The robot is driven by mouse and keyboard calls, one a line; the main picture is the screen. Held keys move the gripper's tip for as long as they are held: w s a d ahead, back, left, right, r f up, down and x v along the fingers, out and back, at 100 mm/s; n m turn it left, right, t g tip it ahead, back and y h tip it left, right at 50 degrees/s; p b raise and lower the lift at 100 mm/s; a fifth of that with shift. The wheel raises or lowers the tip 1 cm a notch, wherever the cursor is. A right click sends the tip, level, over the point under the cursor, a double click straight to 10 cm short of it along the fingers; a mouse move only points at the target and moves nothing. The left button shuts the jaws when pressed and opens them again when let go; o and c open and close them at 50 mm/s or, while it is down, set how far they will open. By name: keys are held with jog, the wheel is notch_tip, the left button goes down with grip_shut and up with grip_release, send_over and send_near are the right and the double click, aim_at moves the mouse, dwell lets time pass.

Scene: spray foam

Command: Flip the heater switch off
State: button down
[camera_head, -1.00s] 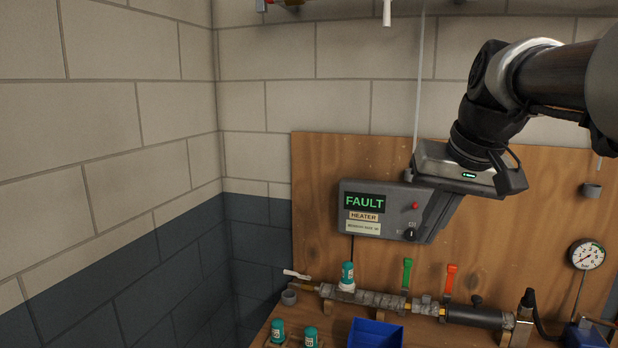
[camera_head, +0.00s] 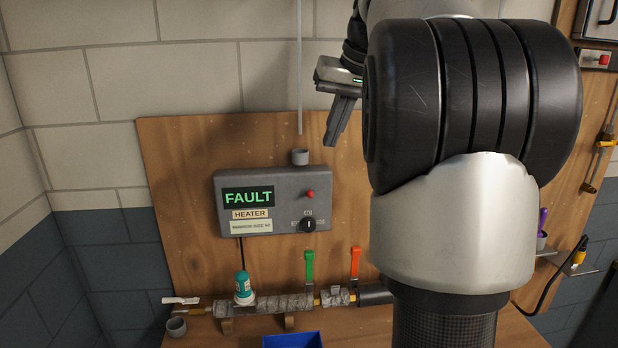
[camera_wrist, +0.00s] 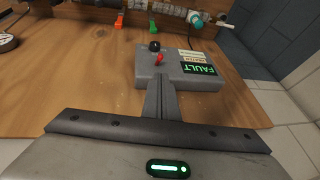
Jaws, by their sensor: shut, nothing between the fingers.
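The grey heater box (camera_head: 285,190) is on the wooden backboard, with a lit green "FAULT" display and a "HEATER" label. In the wrist view the closed fingers (camera_wrist: 158,85) point toward the box (camera_wrist: 200,72), with the knob (camera_wrist: 154,46) beyond.
Below the box run a pipe with green (camera_head: 309,266) and orange (camera_head: 355,262) valve handles and a teal-capped fitting (camera_head: 243,288). A blue bin (camera_head: 292,340) is at the bottom. My arm covers the right middle of the head view.

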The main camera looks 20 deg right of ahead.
jog(key=shift+s, duration=0.1)
send_near(312, 191)
jog(key=x, duration=0.6)
jog(key=shift+a+f, duration=0.1)
jog(key=shift+f, duration=0.1)
jog(key=shift+b, duration=0.35)
